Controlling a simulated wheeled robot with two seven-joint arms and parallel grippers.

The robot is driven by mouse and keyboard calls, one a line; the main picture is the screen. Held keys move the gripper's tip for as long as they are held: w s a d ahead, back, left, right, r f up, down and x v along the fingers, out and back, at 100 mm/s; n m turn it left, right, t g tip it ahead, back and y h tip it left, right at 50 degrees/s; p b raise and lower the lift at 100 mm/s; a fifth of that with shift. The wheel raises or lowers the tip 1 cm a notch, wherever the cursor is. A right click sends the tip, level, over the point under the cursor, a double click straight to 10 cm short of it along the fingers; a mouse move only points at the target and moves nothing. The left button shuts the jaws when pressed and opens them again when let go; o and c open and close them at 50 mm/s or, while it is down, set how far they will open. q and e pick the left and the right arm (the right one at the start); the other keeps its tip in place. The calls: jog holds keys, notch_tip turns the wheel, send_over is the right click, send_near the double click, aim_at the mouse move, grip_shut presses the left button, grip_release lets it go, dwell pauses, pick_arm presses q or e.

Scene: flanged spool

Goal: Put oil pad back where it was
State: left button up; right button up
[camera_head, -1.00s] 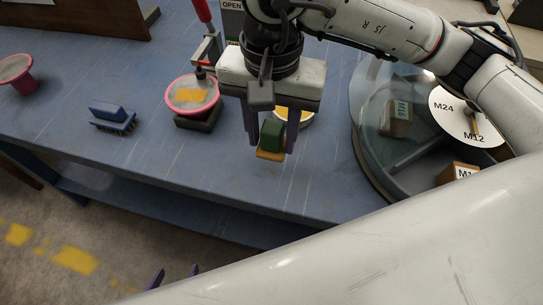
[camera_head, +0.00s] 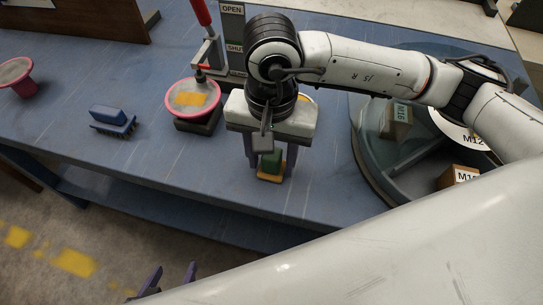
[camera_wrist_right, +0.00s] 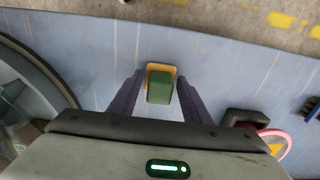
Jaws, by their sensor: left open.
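The oil pad, a green block on a yellow base (camera_head: 271,167), is at the front part of the blue table. It also shows in the right wrist view (camera_wrist_right: 160,88). My right gripper (camera_head: 270,168) points down with one finger on each side of it. In the right wrist view the gripper (camera_wrist_right: 160,85) shows a gap between each finger and the green block, so it looks open around the pad. The pad seems to rest on the table; its underside is hidden. My left gripper (camera_head: 172,280) is open and empty at the bottom edge, off the table.
A pink-rimmed dish (camera_head: 193,98) on a dark block stands left of my right gripper. A blue brush (camera_head: 112,121) lies farther left, with a pink stand (camera_head: 17,75) beyond. A round glass-covered turntable (camera_head: 372,175) with labelled blocks is at right. The table's front edge is close.

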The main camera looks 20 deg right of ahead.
jog(key=shift+o, duration=1.2)
jog(key=shift+r, duration=0.2)
notch_tip(320, 180, up, 12)
dwell(0.6)
